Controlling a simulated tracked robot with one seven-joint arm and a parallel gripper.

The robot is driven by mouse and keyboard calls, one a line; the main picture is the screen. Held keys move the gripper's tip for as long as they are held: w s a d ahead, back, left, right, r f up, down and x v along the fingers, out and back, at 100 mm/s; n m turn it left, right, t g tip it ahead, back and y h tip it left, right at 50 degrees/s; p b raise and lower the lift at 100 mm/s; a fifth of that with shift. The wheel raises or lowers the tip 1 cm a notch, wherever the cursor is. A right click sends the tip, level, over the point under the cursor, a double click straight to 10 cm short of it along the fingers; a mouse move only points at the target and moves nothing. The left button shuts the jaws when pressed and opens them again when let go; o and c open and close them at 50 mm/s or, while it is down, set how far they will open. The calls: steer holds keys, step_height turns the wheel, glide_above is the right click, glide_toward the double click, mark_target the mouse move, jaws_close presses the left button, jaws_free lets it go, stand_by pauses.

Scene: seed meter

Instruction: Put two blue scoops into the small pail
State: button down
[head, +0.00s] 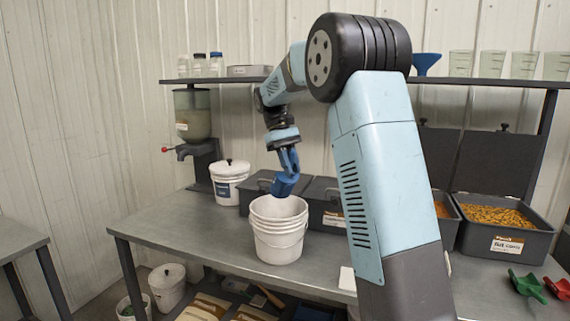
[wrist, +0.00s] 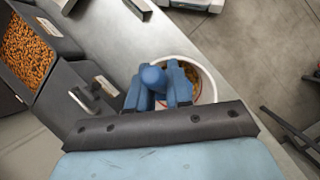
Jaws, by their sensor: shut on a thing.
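My gripper (head: 288,158) is shut on a blue scoop (head: 286,184), which hangs tilted just above the mouth of an open white pail (head: 278,245). The pail stands near the middle of the bench and shows several rims, one above another. In the wrist view, the blue scoop (wrist: 153,78) sits between the fingers of my gripper (wrist: 158,92). The white pail (wrist: 213,92) is behind it there, with some yellow-brown material visible inside. I cannot tell whether the scoop holds anything.
A lidded white bucket (head: 229,183) and a hopper with a spout (head: 193,125) stand at the back left. Dark bins line the back; one open bin (head: 490,238) holds orange pieces. A green scoop (head: 527,285) and a red scoop (head: 559,288) lie at right. The left bench is clear.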

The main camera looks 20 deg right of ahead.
steer(key=s+f+t+y, duration=0.1)
steer(key=s+f+t, duration=0.2)
steer(key=s+t, duration=0.4)
steer(key=shift+s+d+f+m+t, duration=0.15)
steer(key=shift+s+d+m+t, duration=0.2)
steer(key=shift+t, duration=1.25)
